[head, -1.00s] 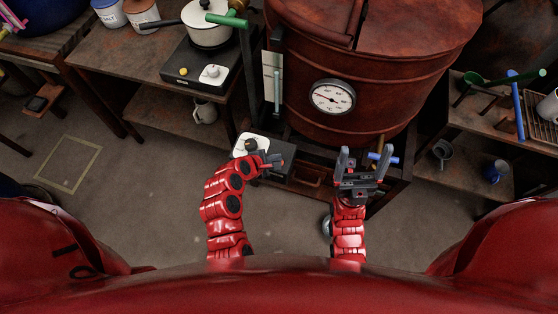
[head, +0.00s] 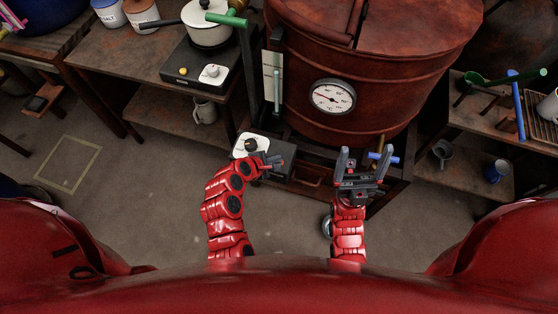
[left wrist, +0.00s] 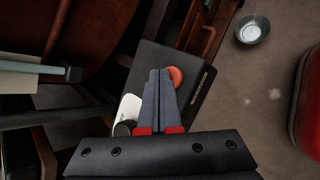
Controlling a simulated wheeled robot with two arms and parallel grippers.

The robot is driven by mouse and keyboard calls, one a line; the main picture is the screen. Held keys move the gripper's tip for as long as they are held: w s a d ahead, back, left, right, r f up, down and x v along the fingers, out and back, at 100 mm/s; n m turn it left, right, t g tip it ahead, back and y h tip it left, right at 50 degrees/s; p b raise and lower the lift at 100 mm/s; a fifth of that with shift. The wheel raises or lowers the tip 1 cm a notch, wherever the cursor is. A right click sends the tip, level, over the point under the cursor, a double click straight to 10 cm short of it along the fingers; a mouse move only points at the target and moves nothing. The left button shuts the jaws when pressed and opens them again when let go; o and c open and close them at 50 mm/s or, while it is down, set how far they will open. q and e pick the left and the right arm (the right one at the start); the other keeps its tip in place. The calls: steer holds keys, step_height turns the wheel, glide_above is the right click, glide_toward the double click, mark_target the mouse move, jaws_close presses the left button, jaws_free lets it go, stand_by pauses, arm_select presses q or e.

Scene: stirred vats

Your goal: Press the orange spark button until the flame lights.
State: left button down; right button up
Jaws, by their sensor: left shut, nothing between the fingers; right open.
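The orange spark button (left wrist: 176,76) is a round button on top of a dark box (left wrist: 199,95) in the left wrist view. My left gripper (left wrist: 159,72) is shut and empty, with its fingertips just beside the button in that view; I cannot tell whether they touch it. In the head view my left gripper (head: 277,162) is over the dark box below the vat, and it hides the button. A white plate with a dark knob (head: 251,145) is on the same box. My right gripper (head: 364,157) is open and empty, fingers pointing up toward the vat. No flame is visible.
The big rust-red vat (head: 395,60) with a white dial gauge (head: 333,97) stands behind the grippers. A blue handle (head: 384,158) is by my right gripper. A stove with a white pot (head: 208,27) is at the upper left. A metal cup (left wrist: 252,29) shows at the right.

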arm_select(q)
steer(key=shift+f, duration=0.15)
stand_by(0.4)
steer(key=shift+r+p, duration=0.75)
steer(key=shift+r, duration=0.1)
step_height(320, 180, up, 5)
steer(key=p, duration=0.4)
steer(key=shift+p, duration=0.3)
stand_by(0.4)
